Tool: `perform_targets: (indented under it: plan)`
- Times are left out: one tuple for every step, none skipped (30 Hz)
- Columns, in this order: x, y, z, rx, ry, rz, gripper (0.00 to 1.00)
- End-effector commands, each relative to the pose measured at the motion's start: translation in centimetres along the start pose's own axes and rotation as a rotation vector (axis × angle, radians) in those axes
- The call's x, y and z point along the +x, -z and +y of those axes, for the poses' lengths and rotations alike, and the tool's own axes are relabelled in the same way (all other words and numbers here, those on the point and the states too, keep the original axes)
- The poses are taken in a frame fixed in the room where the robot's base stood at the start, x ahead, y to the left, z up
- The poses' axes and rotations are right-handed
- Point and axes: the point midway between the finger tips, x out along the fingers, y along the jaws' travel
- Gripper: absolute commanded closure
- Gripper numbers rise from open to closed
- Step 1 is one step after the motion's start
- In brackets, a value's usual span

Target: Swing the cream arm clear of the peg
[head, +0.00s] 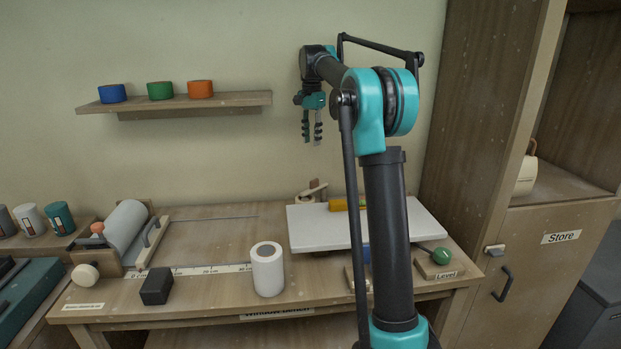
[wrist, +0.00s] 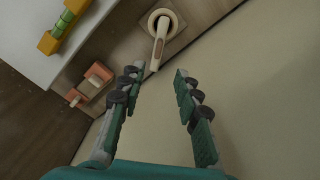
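The cream arm (wrist: 160,45) is a slim lever on a round pivot with a brownish square base, near the plaster wall in the wrist view. Its free end points toward the gap between my fingertips. A small orange-brown wooden block with a short peg (wrist: 76,97) lies to its left; I cannot tell if this is the task's peg. The arm and peg look apart. In the head view small wooden parts (head: 311,189) stand behind the white board. My gripper (head: 311,142) hangs above them, open and empty; its spread fingers (wrist: 157,73) also show in the wrist view.
The white board (head: 425,225) bears a yellow spirit level (wrist: 60,25) beside these parts. A white roll (head: 267,270) and a black block (head: 157,286) stand on the bench. A shelf (head: 240,99) with three coloured pots is left of my gripper. A tall cupboard (head: 490,110) stands right.

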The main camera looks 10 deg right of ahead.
Motion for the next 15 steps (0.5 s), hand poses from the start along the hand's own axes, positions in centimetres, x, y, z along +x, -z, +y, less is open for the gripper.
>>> perform_targets:
  plan:
    - [0.2,0.0,-0.1,0.002,-0.001,-0.001,0.67]
    - [0.5,0.0,-0.1,0.003,-0.001,-0.001,0.67]
    - [0.9,0.0,-0.1,0.003,-0.001,-0.001,0.67]
    - [1.3,0.0,0.0,0.002,-0.001,0.0,0.67]
    - [1.7,0.0,0.0,0.002,-0.001,0.0,0.67]
    - [2.3,0.0,0.0,0.002,-0.001,0.0,0.67]
    - [2.9,0.0,0.0,0.002,0.0,0.0,0.67]
    - [3.5,0.0,0.0,0.002,0.0,0.0,0.67]
    - [4.3,0.0,0.0,0.001,0.0,0.0,0.67]
    - [4.9,0.0,0.0,0.001,0.0,0.0,0.67]
    - [5.5,0.0,0.0,0.001,0.0,0.0,0.67]
    - [6.3,0.0,0.0,0.001,0.0,0.0,0.67]
    - [6.9,0.0,0.0,0.001,0.0,0.0,0.67]
    - [7.5,0.0,0.0,0.001,0.0,0.0,0.67]
    - [8.3,0.0,0.0,0.001,0.0,0.0,0.67]
